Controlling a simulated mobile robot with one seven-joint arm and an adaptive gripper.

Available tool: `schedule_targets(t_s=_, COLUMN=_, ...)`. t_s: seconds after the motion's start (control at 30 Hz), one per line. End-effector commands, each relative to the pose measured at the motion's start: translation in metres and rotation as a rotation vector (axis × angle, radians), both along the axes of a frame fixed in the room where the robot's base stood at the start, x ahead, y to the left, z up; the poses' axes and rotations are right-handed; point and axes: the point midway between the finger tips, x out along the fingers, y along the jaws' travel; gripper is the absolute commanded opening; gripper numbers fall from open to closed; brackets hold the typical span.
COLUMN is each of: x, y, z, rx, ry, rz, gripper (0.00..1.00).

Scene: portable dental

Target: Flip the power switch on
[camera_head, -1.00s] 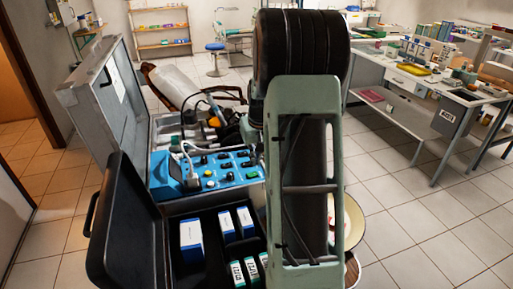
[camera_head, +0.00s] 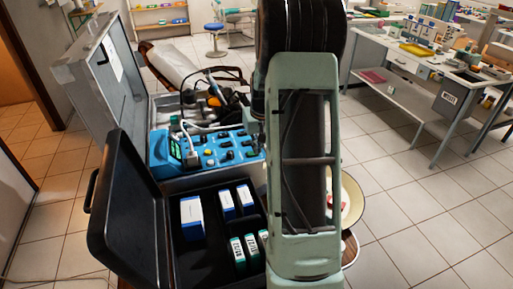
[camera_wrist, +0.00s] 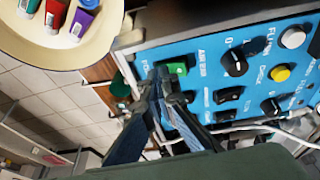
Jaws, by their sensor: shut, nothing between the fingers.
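The blue control panel (camera_head: 215,152) sits in the open grey case, partly hidden by my arm in the head view. In the wrist view the panel (camera_wrist: 205,50) fills the upper right. A green switch (camera_wrist: 177,66) is near its edge beside partly readable lettering. My gripper (camera_wrist: 164,80) is shut and empty, with its fingertips at or very close to the switch; I cannot tell whether they touch it. My arm hides the gripper's fingertips in the head view.
Black knobs (camera_wrist: 235,63) and a yellow button (camera_wrist: 280,73) sit near the fingers. A pale cable runs below them. A round tray with tubes (camera_wrist: 55,45) is beside the panel. A black case (camera_head: 130,215) with boxes stands in front.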

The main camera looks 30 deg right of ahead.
Motion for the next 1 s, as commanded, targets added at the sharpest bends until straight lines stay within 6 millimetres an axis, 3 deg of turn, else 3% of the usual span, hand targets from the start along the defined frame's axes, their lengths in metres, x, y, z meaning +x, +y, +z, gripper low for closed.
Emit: schedule_targets(t_s=1.0, x=0.004, y=0.016, z=0.012, rx=-0.001, ry=0.000, rz=0.002, gripper=0.00)
